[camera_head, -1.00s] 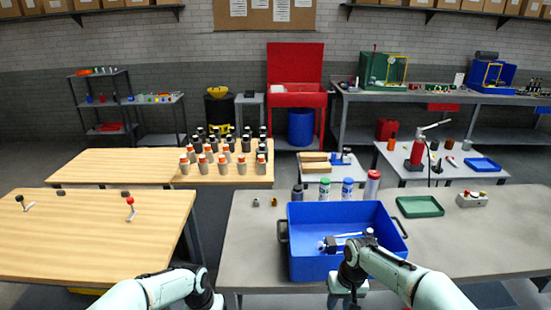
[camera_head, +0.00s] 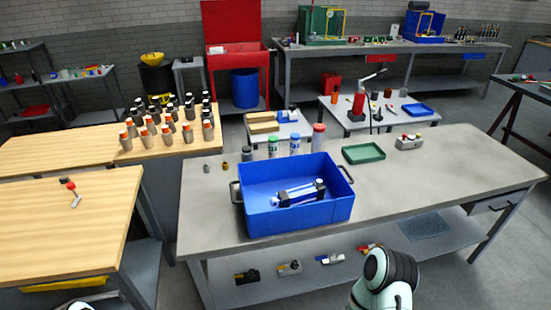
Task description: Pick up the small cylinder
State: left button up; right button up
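On the grey table (camera_head: 430,185), a tiny grey piece (camera_head: 206,168) and a tiny brass-coloured piece (camera_head: 225,167) stand near the left edge; both look like short cylinders. A dark cylinder (camera_head: 246,154) stands right of them, behind the blue bin (camera_head: 300,220). Taller cylinders with a green cap (camera_head: 272,147), blue markings (camera_head: 294,145) and a red body (camera_head: 318,138) stand in a row behind the bin. I cannot tell which is the small cylinder. Neither gripper shows; only part of my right arm is at the bottom right and a sliver of my left at the bottom left.
The blue bin holds a blue-and-white part with dark ends (camera_head: 298,193). A green tray (camera_head: 363,153) and a grey box with buttons (camera_head: 409,142) are to its right. The table's right half is mostly clear. A wooden table (camera_head: 60,235) stands left, across a gap.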

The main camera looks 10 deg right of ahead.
aim_at(316, 191)
jog(key=l+u, duration=0.15)
jog(key=u, duration=0.3)
jog(key=l+u, duration=0.15)
jog(key=u, duration=0.25)
jog(key=l+u, duration=0.3)
jog(key=l, duration=0.2)
jog(key=k+l+u, duration=0.2)
jog(key=l+u, duration=0.15)
jog(key=l, duration=0.15)
jog(key=k+l, duration=0.1)
jog(key=l, duration=0.25)
jog(key=k+l+u, duration=0.1)
jog(key=l, duration=0.25)
jog(key=k+l, duration=0.15)
jog(key=l, duration=0.2)
jog(key=u, duration=0.05)
